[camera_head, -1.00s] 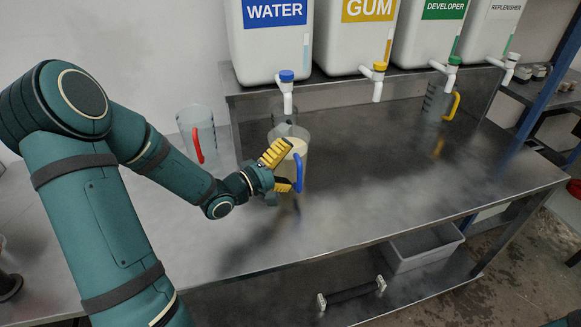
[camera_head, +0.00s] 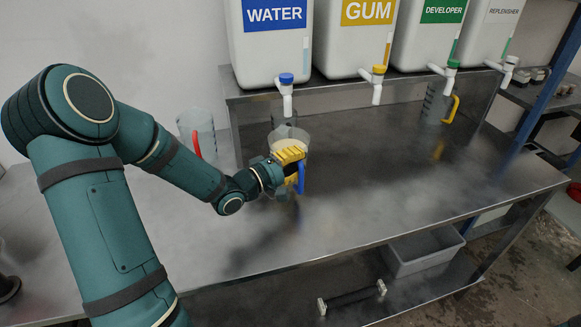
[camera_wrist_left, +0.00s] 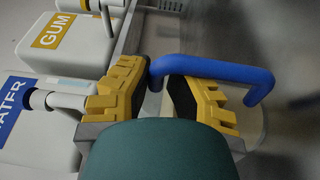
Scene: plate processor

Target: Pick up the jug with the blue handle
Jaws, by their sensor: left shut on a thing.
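The clear jug with the blue handle (camera_head: 301,179) stands on the steel bench below the water tank's tap, with something pale inside. My left gripper (camera_head: 291,164) is shut on this handle, its yellow fingers covering part of the jug. In the left wrist view the blue handle (camera_wrist_left: 215,70) runs between the yellow-padded fingers (camera_wrist_left: 163,88), with the clear jug wall beyond. Whether the jug's base touches the bench is hard to tell. My right gripper is not in view.
A clear jug with a red handle (camera_head: 197,146) stands to the left, and one with a yellow handle (camera_head: 452,108) at the back right. White tanks with taps line the raised shelf (camera_head: 330,86) behind. The bench (camera_head: 400,190) is clear to the right.

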